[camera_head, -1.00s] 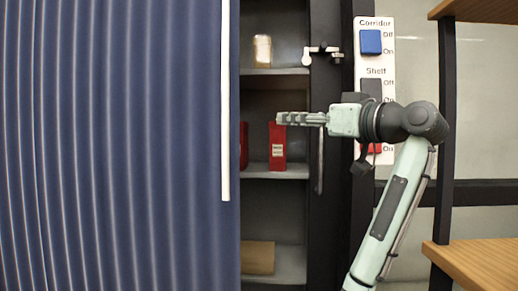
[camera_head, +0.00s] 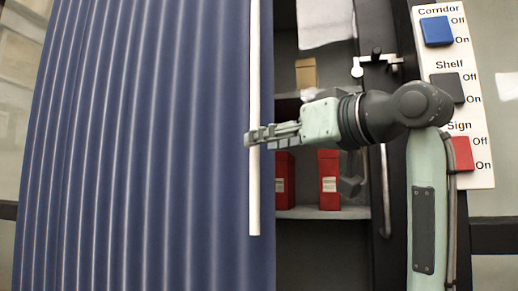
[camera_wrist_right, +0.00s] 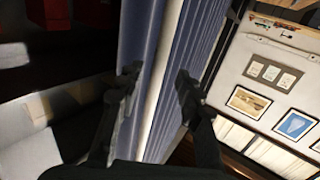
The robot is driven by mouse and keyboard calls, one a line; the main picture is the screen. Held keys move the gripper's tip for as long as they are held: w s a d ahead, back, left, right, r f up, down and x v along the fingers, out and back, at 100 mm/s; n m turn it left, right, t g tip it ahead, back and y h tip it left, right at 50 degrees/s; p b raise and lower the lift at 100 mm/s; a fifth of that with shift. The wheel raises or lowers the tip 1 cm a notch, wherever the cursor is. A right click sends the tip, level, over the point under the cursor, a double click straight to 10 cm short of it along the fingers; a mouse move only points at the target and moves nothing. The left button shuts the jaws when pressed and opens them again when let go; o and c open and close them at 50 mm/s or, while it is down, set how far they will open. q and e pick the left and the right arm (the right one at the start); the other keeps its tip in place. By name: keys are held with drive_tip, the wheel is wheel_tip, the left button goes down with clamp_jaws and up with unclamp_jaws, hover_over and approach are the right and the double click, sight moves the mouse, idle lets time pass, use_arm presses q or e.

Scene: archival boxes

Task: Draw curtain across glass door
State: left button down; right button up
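The blue pleated curtain (camera_head: 150,150) fills the left of the head view and covers the left part of the cabinet opening. A white upright rod (camera_head: 254,200) runs along its right edge. The dark-framed door (camera_head: 395,150) with a long upright handle (camera_head: 384,195) stands right of the opening. My right gripper (camera_head: 258,137) is at the rod, fingers pointing left. In the wrist view its two dark fingers stand apart, with the rod (camera_wrist_right: 158,75) and curtain edge (camera_wrist_right: 185,60) between them. I cannot tell whether they touch. My left gripper is out of view.
Behind the opening, red boxes (camera_head: 329,175) stand on a shelf (camera_head: 320,213), with a tan box (camera_head: 305,73) higher up. A white latch (camera_head: 376,63) is on the door frame. A switch panel (camera_head: 450,90) with blue, black and red switches is at the right, close to my forearm.

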drive_tip(key=shift+x, duration=2.1)
clamp_jaws()
